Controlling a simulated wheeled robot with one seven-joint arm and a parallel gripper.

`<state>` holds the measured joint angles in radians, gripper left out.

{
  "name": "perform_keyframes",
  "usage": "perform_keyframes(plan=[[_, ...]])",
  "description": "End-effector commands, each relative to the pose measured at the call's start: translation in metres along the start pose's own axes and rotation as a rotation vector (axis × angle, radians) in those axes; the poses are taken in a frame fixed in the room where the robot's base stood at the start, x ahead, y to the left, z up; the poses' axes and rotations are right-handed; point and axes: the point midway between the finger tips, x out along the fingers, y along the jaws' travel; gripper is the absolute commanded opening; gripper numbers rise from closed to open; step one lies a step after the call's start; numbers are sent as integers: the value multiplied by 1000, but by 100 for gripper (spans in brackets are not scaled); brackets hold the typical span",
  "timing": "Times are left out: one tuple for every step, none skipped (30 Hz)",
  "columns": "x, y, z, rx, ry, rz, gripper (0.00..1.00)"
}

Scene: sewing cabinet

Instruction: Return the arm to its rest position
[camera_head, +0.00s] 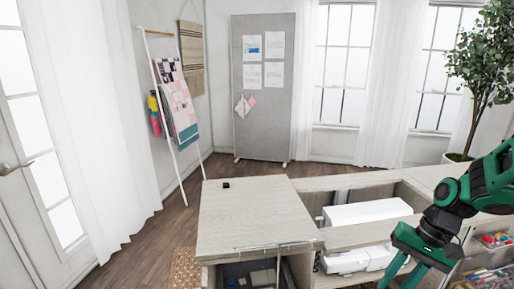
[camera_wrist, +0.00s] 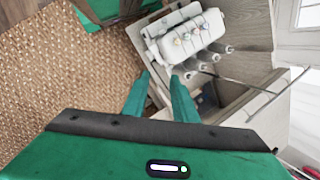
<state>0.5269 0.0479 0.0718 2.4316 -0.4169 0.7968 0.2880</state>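My green arm (camera_head: 480,190) enters the head view from the right and bends down. My gripper (camera_head: 400,277) points downward in front of the cabinet's right part, at the lower edge of the picture. In the wrist view my gripper (camera_wrist: 160,76) shows two green fingers with a gap between them. It is open, and nothing is seen between the fingers. A white sewing machine with thread spools (camera_wrist: 190,38) stands in a cabinet compartment beyond the fingertips.
The wooden cabinet (camera_head: 255,205) fills the front; a small black object (camera_head: 226,185) lies on its top. An open drawer (camera_head: 255,275) is below. White machines (camera_head: 365,212) sit in the compartment. Several bins (camera_head: 495,240) are at right. A woven rug (camera_wrist: 60,70) covers the floor.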

Motion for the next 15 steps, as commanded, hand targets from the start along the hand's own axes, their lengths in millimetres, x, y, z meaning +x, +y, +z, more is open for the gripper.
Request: perform_keyframes(plan=[[-11,9,8,-4,27,41,26],[-17,15,12,-1,39,65,26],[-24,23,18,0,56,93,26],[-30,29,22,4,67,114,26],[-36,35,28,6,78,133,26],[-44,42,34,11,93,156,26],[-49,48,40,14,103,173,26],[-54,53,45,20,114,187,26],[-61,60,54,25,126,205,26],[-66,66,59,31,136,216,26],[-71,71,66,36,144,227,26],[-76,78,73,44,155,238,26],[-80,82,80,48,161,246,26],[-83,87,85,55,168,251,26],[-87,92,92,61,175,257,26]])
